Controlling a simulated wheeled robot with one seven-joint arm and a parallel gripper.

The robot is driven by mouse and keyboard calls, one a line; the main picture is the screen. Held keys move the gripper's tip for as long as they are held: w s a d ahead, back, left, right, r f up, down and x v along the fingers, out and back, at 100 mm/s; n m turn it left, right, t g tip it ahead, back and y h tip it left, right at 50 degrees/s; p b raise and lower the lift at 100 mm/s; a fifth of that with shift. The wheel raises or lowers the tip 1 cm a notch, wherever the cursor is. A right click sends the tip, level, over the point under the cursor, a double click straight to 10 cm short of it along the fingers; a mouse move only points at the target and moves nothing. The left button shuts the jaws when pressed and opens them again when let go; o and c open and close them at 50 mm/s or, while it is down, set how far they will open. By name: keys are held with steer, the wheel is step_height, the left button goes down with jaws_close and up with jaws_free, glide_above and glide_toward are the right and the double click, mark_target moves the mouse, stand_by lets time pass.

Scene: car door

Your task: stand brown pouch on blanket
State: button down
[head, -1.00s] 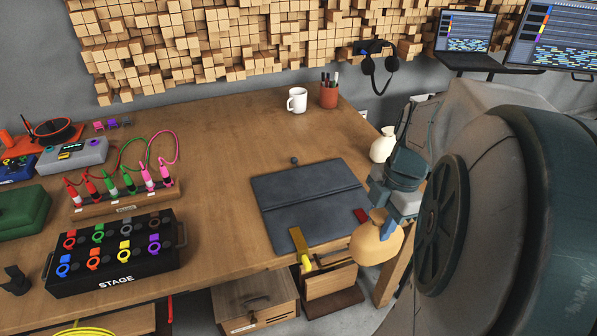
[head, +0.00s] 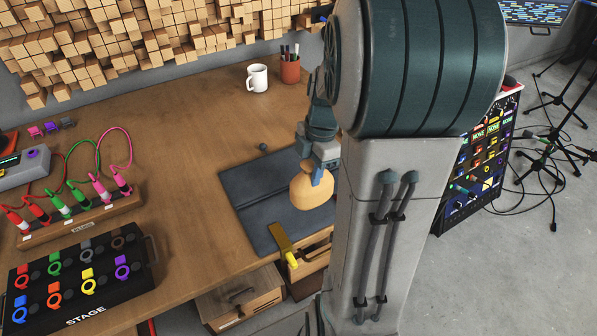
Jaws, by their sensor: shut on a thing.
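The brown pouch (head: 312,194), a round tan bag with a narrow neck, hangs upright in my gripper (head: 318,174). My gripper is shut on the pouch's neck from above. The blanket (head: 250,200), a dark grey folded cloth, lies flat at the table's front edge. In the picture the pouch overlaps the right part of the blanket. I cannot tell whether its base touches the cloth or hangs above it. My arm hides the blanket's right side.
A yellow-handled tool (head: 284,243) lies on the blanket's front edge. A small dark ball (head: 263,147) sits behind it. A white mug (head: 257,78) and pen cup (head: 290,70) stand at the back. A pedal box marked STAGE (head: 75,280) is at left. Bare table lies between.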

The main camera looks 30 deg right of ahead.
mark_target(304, 179)
steer(key=w, duration=0.1)
steer(key=f, duration=0.1)
steer(key=w, duration=0.1)
steer(key=shift+w+a+f, duration=0.25)
steer(key=shift+w, duration=0.05)
steer(key=shift+f, duration=2)
steer(key=shift+f, duration=0.1)
steer(key=c, duration=1.1)
jaws_free()
